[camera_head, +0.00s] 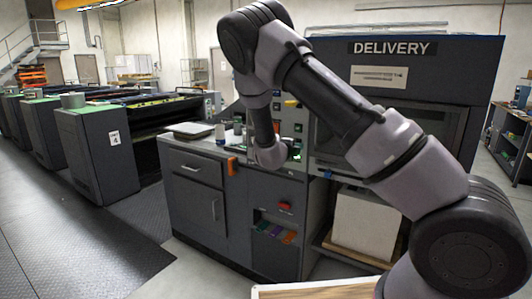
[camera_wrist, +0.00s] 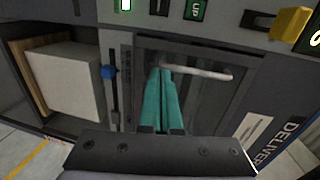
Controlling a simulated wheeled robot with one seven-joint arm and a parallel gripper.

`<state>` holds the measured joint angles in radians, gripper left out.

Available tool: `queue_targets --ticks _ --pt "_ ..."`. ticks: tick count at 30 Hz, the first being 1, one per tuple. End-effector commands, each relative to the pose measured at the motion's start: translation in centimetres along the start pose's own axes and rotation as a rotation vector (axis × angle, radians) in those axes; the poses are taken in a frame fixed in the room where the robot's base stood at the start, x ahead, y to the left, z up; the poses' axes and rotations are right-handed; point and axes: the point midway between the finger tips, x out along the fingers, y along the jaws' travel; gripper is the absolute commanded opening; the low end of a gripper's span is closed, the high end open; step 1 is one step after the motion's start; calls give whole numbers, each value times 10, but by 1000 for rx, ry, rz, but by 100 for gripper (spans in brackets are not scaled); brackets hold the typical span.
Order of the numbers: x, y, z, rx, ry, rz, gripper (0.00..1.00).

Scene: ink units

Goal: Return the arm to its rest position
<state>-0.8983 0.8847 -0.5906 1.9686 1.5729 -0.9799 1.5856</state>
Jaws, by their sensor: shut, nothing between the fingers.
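My arm (camera_head: 335,95) reaches up and bends over in front of the delivery unit (camera_head: 430,55), with its wrist (camera_head: 268,153) hanging down near the control panel in the head view. The gripper fingers are hidden in the head view. In the wrist view my gripper (camera_wrist: 160,72) shows as two teal fingers lying together, shut and empty. Behind them is a dark panel with a pale bar handle (camera_wrist: 205,73). I cannot tell how far the fingertips are from the handle.
A grey cabinet (camera_head: 195,200) with a worktop stands left of my wrist. A white stack (camera_head: 367,222) sits in the delivery unit's lower opening, also in the wrist view (camera_wrist: 68,82). Lit buttons (camera_wrist: 194,10) and a yellow knob (camera_wrist: 290,23) are close by. Open floor (camera_head: 70,250) lies at left.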

Motion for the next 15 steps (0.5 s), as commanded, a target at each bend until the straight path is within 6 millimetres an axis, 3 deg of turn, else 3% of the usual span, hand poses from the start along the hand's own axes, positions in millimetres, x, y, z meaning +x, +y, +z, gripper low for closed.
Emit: queue_targets --ticks 4,8,15 --pt "1 -28 -13 -27 -98 204 0" --pt "-13 -56 -22 -79 -234 341 0" --pt "-68 -119 -52 -230 -543 461 0"
